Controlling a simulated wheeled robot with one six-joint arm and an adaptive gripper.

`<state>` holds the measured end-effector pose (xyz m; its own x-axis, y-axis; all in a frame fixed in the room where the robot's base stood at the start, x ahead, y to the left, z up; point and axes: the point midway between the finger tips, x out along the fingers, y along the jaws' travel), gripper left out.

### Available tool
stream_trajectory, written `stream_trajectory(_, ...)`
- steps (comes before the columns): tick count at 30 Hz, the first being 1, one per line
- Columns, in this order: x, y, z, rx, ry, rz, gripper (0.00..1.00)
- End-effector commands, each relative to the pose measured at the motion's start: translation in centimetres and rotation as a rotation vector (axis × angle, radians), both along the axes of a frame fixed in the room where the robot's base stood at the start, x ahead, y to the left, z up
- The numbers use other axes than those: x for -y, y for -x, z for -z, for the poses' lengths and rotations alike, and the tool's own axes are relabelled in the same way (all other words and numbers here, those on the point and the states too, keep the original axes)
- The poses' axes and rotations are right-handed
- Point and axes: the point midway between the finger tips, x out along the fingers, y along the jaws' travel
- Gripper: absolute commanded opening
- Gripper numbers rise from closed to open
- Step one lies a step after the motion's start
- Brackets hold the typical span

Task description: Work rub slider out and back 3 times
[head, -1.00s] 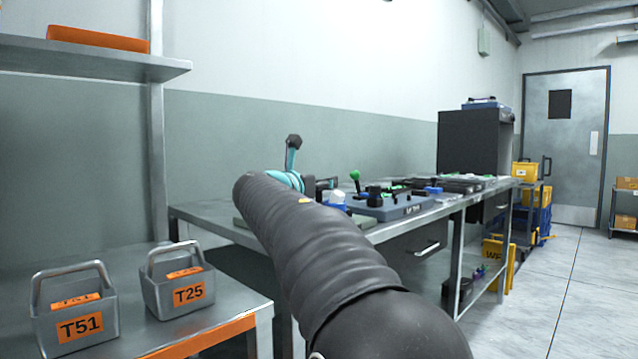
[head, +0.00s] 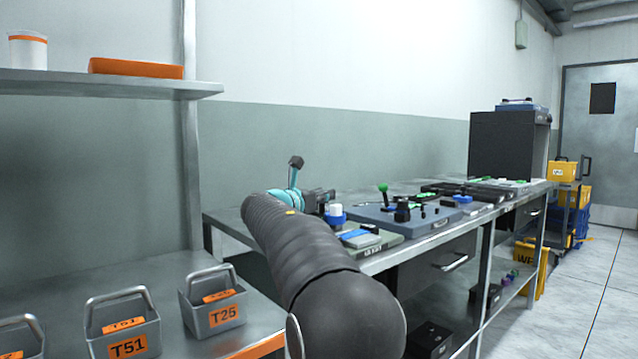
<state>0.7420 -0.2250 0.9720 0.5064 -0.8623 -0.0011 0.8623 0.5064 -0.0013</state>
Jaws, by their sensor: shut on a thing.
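My gripper (head: 320,201) is dark and sits at the end of my teal wrist, low over the near left end of the bench. It is shut on the rub slider (head: 336,213), which shows as a white knob with a blue body at the fingertips. The fingers are small and partly hidden, so the exact grip is unclear. A grey-green base (head: 376,245) with a blue strip (head: 359,238) lies on the bench just in front of the slider. My black sleeved arm hides the base's left part.
A blue-grey board (head: 405,221) with a green-knobbed lever (head: 383,190) and black fittings stands right of the base. More flat devices lie farther along the bench (head: 228,222). Labelled metal bins, T25 (head: 213,305) and T51 (head: 124,330), stand on a lower table at left.

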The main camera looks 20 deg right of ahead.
Motion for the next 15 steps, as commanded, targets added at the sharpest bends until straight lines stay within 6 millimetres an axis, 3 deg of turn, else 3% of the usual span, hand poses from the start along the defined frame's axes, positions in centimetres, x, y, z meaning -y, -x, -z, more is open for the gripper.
stream_trajectory(6,-0.4,-2.2,-0.4,0.001,0.000,0.002,0.00)
stream_trajectory(15,-0.7,-2.6,-0.2,0.004,0.003,-0.005,0.00)
